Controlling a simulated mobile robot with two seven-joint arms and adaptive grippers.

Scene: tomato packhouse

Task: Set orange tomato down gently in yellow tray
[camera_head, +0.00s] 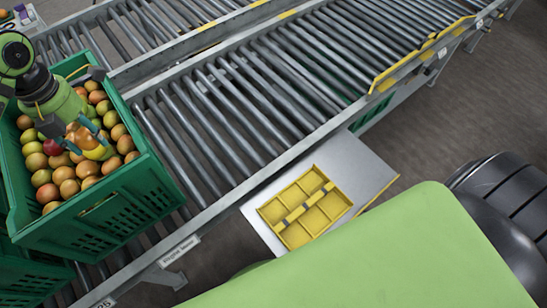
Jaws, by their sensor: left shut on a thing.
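My left gripper (87,141) is at the left, low over a green crate (108,207) full of tomatoes. Its fingers are shut on an orange tomato (82,133), which they partly hide. The held tomato is close above the others in the crate; I cannot tell whether it touches them. The yellow tray (317,220) lies to the right on a pale shelf beside the conveyor. It is divided into several compartments, and all that I see of them are empty. My right gripper is not in view.
A roller conveyor (235,115) runs diagonally between the crate and the tray, with a raised metal side rail (235,200). Another green crate (35,272) stands at the lower left. The pale shelf (362,165) has free room around the tray.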

